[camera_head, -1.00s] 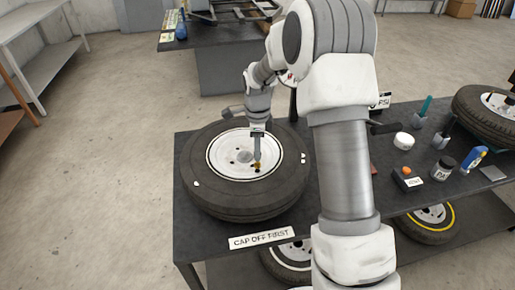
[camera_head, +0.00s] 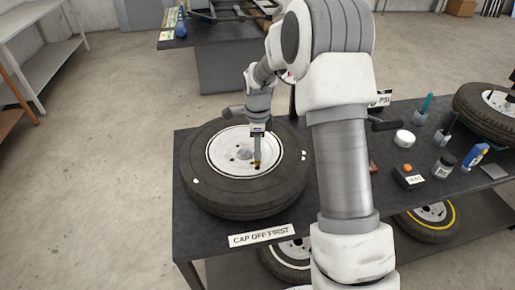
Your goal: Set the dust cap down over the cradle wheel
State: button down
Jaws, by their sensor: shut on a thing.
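The cradle wheel (camera_head: 222,200), a black tyre with a white rim, lies flat on the dark bench. My gripper (camera_head: 257,163) points down over the right part of the rim, right of the grey hub (camera_head: 244,155). It is shut on a small brass-and-dark thing at its tips, which looks like the dust cap. The held piece is tiny and mostly covered by the fingers. I cannot tell whether it touches the rim or hangs just above it.
A "CAP OFF FIRST" label (camera_head: 263,236) lies at the bench's front edge. To the right are a white round tub (camera_head: 405,137), a box with an orange knob (camera_head: 407,176), a dark jar (camera_head: 443,167), a blue bottle (camera_head: 475,155) and another tyre (camera_head: 482,115).

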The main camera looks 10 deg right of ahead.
jog(key=shift+f+b, duration=0.4)
jog(key=shift+f, duration=0.2)
jog(key=c, duration=0.6)
grip_release()
jog(key=shift+r, duration=0.1)
jog(key=shift+r+p, duration=2.2)
jog(key=shift+r, duration=1.3)
